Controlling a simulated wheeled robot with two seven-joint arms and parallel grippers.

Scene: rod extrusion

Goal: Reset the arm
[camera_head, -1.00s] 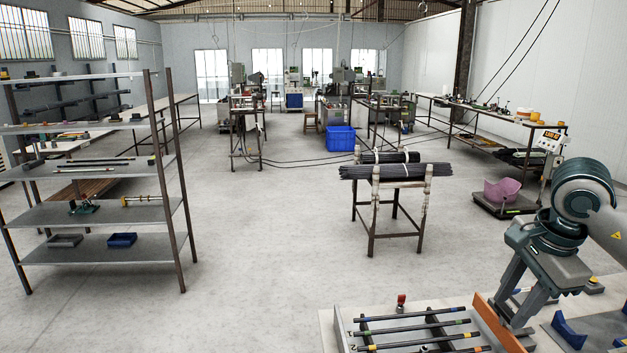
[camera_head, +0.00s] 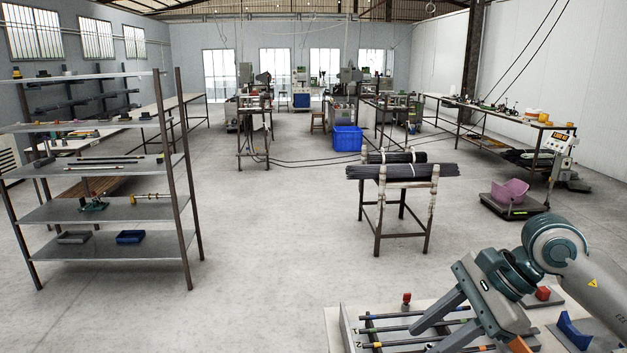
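My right arm comes in from the lower right. Its gripper (camera_head: 425,338) points down and to the left, over the table with the rod rack (camera_head: 348,322). The two fingers are apart, with no object visible between them, though the tips are close to the rods in the picture. Several dark rods with coloured bands (camera_head: 400,328) lie across the rack, partly hidden by the fingers. My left arm and gripper are not in view.
A red-topped item (camera_head: 406,299) stands behind the rack, and a blue cradle (camera_head: 573,330) sits at the right. Farther off are a stand with black rod bundles (camera_head: 402,172), a metal shelf (camera_head: 95,247) at left and a blue crate (camera_head: 347,138). The middle floor is clear.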

